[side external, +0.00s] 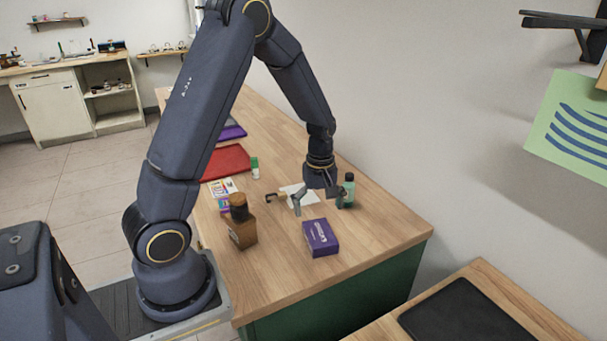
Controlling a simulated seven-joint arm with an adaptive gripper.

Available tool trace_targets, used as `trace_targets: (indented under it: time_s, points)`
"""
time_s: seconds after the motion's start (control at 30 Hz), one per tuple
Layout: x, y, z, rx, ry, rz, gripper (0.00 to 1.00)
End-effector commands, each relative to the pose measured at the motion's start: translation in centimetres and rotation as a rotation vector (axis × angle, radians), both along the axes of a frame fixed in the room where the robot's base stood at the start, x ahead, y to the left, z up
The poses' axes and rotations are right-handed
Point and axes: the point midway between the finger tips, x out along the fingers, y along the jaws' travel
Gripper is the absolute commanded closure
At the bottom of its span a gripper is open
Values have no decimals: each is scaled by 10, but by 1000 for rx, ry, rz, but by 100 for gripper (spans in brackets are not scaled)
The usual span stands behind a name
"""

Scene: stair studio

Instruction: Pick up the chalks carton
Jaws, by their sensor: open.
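A purple carton (320,239) with pale lettering lies on the wooden table near its front end. A white carton with coloured stripes (222,188) lies farther left, partly behind the brown bottle. The lettering is too small to tell which one is the chalks carton. My gripper (319,206) is open and points down. It is above and behind the purple carton, apart from it, and nothing shows between its fingers.
A brown bottle (241,228) stands left of the purple carton. A dark green bottle (348,188) stands close to my gripper's right finger. A white sheet (308,197), a small green-and-white tube (255,168) and a red folder (227,162) lie behind. Bare wood (375,240) is free at right.

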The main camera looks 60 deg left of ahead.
Motion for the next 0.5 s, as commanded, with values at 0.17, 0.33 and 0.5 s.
trace_targets:
  time_s: [0.17, 0.33, 0.5]
  points:
    - [-1, 0, -30, -2, 2, 1, 0]
    - [0, -1, -42, -1, 0, 0, 0]
    - [4, -2, -67, -1, 3, -2, 0]
